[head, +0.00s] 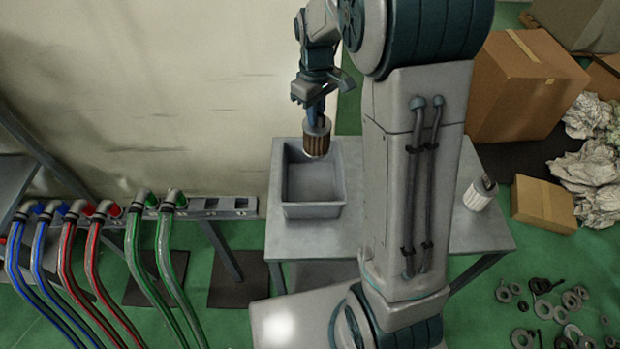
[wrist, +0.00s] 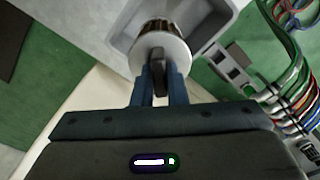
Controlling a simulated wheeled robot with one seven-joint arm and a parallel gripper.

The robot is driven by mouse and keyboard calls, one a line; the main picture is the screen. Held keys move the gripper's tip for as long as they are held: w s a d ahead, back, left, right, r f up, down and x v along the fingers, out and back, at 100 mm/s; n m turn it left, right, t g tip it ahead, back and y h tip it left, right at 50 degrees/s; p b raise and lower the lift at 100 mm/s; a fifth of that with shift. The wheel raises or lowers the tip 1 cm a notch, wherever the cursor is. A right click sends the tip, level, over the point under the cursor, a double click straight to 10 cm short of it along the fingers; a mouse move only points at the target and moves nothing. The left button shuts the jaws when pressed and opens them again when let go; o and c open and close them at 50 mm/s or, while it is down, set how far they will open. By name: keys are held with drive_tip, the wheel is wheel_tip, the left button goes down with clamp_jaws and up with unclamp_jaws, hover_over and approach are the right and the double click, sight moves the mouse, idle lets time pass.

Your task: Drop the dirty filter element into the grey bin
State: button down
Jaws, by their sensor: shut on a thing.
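The dirty filter element (head: 317,140) is a brown pleated cylinder with a pale top cap. My gripper (head: 316,118) is shut on the stem at its top and holds it upright. The grey bin (head: 313,211) is an open box standing on the grey table. In the head view the filter overlaps the bin's back right part and appears to hang above it. In the wrist view the filter's round cap (wrist: 160,54) is at the fingertips (wrist: 158,72), with the bin (wrist: 125,42) behind it. The exact height above the bin cannot be told.
Red, blue and green hoses (head: 100,260) run along a rail at the left. Cardboard boxes (head: 522,85), crumpled paper (head: 590,170) and scattered rings (head: 560,305) are at the right.

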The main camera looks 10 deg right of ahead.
sight(315, 129)
drive_tip(key=shift+f+b, duration=1.7)
drive_tip(key=shift+f, duration=1.05)
drive_tip(key=c, duration=1.4)
unclamp_jaws()
drive_tip(key=shift+o, duration=0.2)
drive_tip(key=shift+r, duration=0.1)
wheel_tip(315, 129, up, 14)
drive_tip(key=shift+f+b, duration=0.1)
drive_tip(key=shift+b, duration=0.3)
